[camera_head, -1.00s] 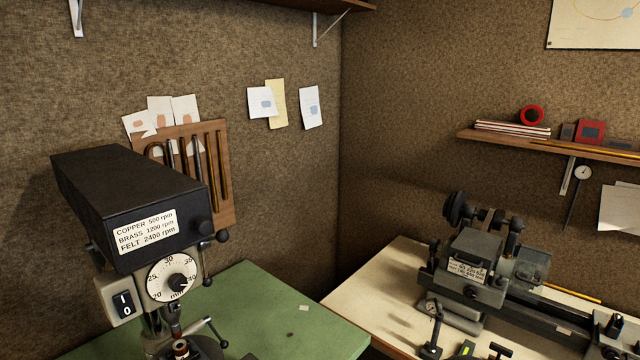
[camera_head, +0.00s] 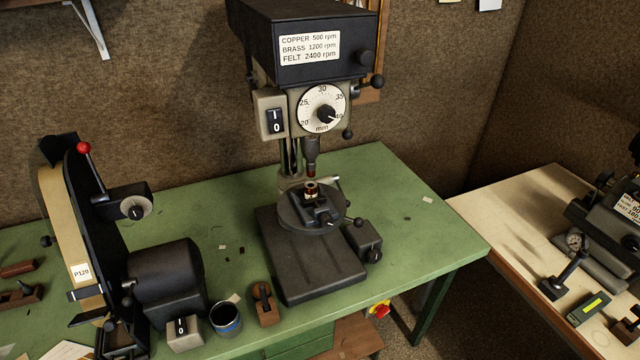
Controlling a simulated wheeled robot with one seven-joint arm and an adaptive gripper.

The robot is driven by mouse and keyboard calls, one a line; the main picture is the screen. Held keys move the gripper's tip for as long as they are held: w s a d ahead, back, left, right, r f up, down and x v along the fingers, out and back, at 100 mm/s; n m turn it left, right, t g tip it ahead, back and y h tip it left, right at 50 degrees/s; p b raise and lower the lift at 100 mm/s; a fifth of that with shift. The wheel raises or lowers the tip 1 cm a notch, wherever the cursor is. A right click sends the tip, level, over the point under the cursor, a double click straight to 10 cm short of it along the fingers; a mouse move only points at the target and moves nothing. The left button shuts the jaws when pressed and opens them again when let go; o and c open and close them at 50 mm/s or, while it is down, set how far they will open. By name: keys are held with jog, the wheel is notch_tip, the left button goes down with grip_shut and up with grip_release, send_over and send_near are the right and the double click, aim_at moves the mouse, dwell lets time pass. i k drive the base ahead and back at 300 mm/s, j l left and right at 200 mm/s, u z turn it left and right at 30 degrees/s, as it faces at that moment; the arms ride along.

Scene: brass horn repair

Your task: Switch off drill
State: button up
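The drill (camera_head: 302,60) is a bench drill press with a black head, standing on the green bench near the middle of the view. Its black 1/0 rocker switch (camera_head: 276,121) sits on a beige box at the left of the head, beside the round depth dial (camera_head: 322,110). Which side of the rocker is pressed is too small to tell. A small reddish-brown part (camera_head: 311,189) is on the drill's round table (camera_head: 290,212), below the chuck (camera_head: 311,152). My gripper is not in view.
A belt sander (camera_head: 165,275) with its own 1/0 switch (camera_head: 182,333) stands at the left of the green bench (camera_head: 420,215). A dark cup (camera_head: 226,319) and a small wooden block (camera_head: 265,303) are near the front edge. A pale bench (camera_head: 500,225) with a lathe is at right.

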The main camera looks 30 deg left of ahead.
aim_at(275, 119)
jog(key=u, duration=1.65)
